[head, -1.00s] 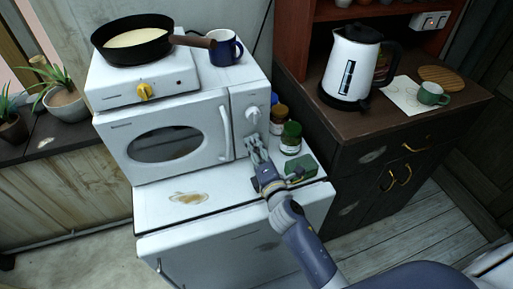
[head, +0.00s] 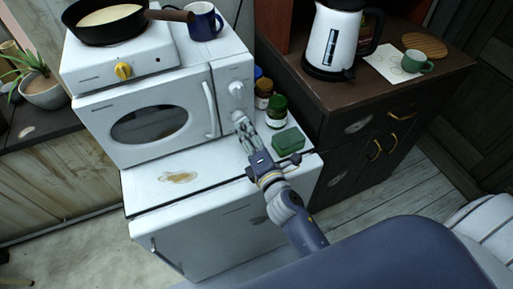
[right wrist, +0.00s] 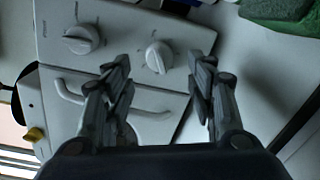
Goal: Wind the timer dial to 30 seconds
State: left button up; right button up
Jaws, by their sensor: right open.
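The white microwave (head: 150,118) has two white dials on its control panel. The upper dial (head: 237,89) shows clearly, and it also shows at the left in the right wrist view (right wrist: 82,39). The lower dial (right wrist: 157,57) sits between my right gripper's fingertips in the right wrist view; I cannot read its marks or tell which dial is the timer. My right gripper (head: 241,122) is open and empty, its fingers pointing at the panel and largely hiding the lower dial in the head view. The gap to the dial is hard to judge. My left gripper is not in view.
The microwave handle (head: 210,108) is left of the panel. A hob (head: 120,62) with a pan and a blue mug (head: 205,22) are on top.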

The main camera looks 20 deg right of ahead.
jog(key=s, duration=0.6)
jog(key=shift+s+r, duration=0.25)
jog(key=shift+s, duration=0.15)
jog(key=shift+f, duration=0.1)
